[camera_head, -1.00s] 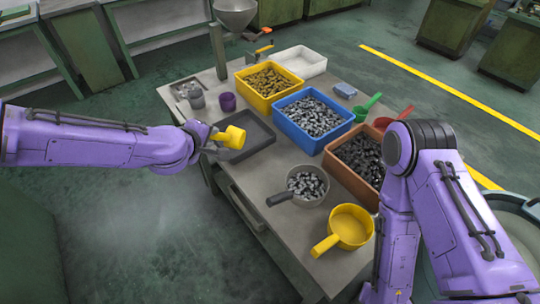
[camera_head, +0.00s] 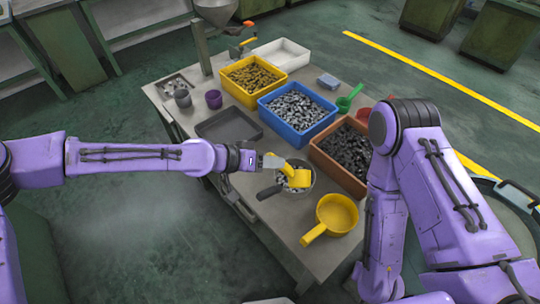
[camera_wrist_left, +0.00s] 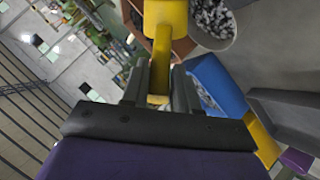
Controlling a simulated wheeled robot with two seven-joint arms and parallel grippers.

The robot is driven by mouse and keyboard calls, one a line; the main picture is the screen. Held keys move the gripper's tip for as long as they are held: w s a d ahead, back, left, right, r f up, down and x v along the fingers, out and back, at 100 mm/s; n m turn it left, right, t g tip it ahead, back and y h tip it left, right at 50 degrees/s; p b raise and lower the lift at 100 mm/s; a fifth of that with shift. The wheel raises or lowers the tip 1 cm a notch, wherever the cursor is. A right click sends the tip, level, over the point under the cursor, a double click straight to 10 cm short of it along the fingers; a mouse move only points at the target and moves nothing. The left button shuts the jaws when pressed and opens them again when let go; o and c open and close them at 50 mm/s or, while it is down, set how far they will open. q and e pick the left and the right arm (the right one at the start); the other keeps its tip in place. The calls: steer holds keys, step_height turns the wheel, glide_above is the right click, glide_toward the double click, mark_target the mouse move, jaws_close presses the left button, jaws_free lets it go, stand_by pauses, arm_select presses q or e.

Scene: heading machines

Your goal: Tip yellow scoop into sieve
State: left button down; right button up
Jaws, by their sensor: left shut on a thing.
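My left gripper (camera_head: 262,161) is shut on the handle of the yellow scoop (camera_head: 295,175). The scoop appears tilted above the grey round sieve (camera_head: 312,188), which has a dark handle and holds grey metal pieces. The scoop and gripper hide part of the sieve; I cannot tell whether the scoop touches it or holds anything. In the left wrist view the scoop (camera_wrist_left: 166,18) shows with its handle between the fingers (camera_wrist_left: 160,88). My right gripper is out of view.
A yellow round pan (camera_head: 338,212) with a handle stands near the table's front edge. Blue (camera_head: 310,128), orange (camera_head: 325,160) and yellow (camera_head: 237,92) bins of parts stand behind. A dark tray (camera_head: 205,127) is empty. Green (camera_head: 348,98) and red (camera_head: 364,115) scoops lie beyond.

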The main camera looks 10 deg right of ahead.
arm_select(q)
steer(key=s+b, duration=0.1)
steer(key=s+f+m+t+b, duration=0.1)
steer(key=s+m+t+b, duration=0.1)
steer(key=b, duration=0.1)
steer(key=shift+s+a+f+h, duration=0.15)
steer(key=shift+a+f+h, duration=0.1)
steer(key=shift+h, duration=0.15)
steer(key=s+m+t+h+b, duration=0.1)
steer(key=b, duration=0.4)
steer(key=s+m+t+h+b, duration=0.1)
steer(key=m+b, duration=0.1)
steer(key=b, duration=0.3)
steer(key=s+m+t+h+b, duration=0.1)
steer(key=m+t+b, duration=0.1)
steer(key=b, duration=0.3)
steer(key=shift+s+a+f, duration=0.15)
steer(key=shift+s, duration=0.15)
